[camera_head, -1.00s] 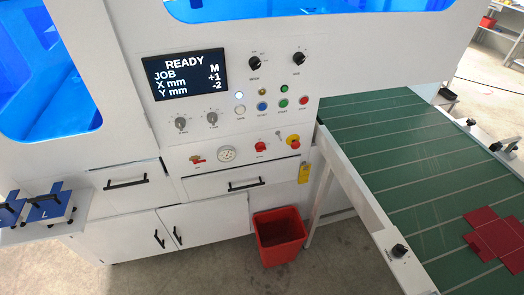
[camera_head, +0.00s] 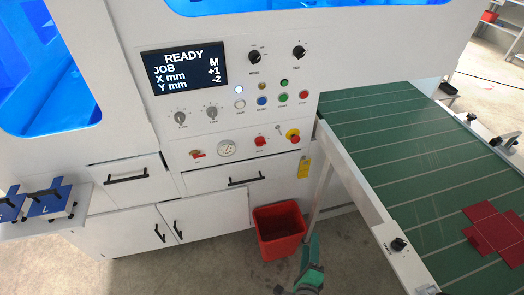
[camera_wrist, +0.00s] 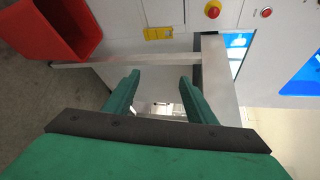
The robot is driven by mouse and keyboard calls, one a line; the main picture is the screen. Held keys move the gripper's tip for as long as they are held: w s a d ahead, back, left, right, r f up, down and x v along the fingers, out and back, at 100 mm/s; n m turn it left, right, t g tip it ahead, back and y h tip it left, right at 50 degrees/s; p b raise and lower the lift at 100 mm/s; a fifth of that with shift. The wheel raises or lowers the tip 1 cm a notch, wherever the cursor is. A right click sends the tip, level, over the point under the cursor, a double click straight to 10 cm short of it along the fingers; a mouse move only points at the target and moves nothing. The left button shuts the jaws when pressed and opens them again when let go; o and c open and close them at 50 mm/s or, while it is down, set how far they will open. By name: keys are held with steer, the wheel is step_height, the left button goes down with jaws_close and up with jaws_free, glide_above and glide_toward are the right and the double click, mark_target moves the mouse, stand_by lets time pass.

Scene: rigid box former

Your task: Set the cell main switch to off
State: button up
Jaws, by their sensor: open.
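A red rotary switch (camera_head: 260,142), which looks like the main switch, sits on the lower strip of the white machine front, between a round gauge (camera_head: 226,149) and a red-and-yellow emergency stop (camera_head: 293,135). Its label is too small to read. My green gripper (camera_head: 312,258) shows at the bottom of the head view, below and right of the switch and well apart from it. In the wrist view my gripper (camera_wrist: 158,80) is open, with nothing between its fingers. The emergency stop (camera_wrist: 212,10) shows at the top there; I cannot make out the rotary switch.
A red bin (camera_head: 279,231) stands on the floor below the panel. A yellow tag (camera_head: 304,166) hangs beside the drawer. The green conveyor (camera_head: 385,135) and its white side rail run along the right. A small red valve handle (camera_head: 197,154) is left of the gauge.

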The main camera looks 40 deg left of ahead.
steer(key=w+a+r+m+g+y, duration=0.1)
steer(key=w+a+r+m+y, duration=0.15)
steer(key=w+a, duration=0.35)
steer(key=w+a+r+m+y, duration=0.1)
steer(key=w+a+r+m, duration=0.2)
steer(key=a, duration=0.4)
steer(key=m+g+y, duration=0.2)
steer(key=m+y, duration=0.2)
steer(key=y, duration=0.1)
glide_toward(262, 144)
steer(key=shift+h, duration=0.25)
steer(key=x, duration=0.9)
steer(key=shift+s+a+r, duration=0.1)
steer(key=shift+a+r, duration=0.05)
steer(key=shift+a, duration=0.05)
steer(key=c, duration=1)
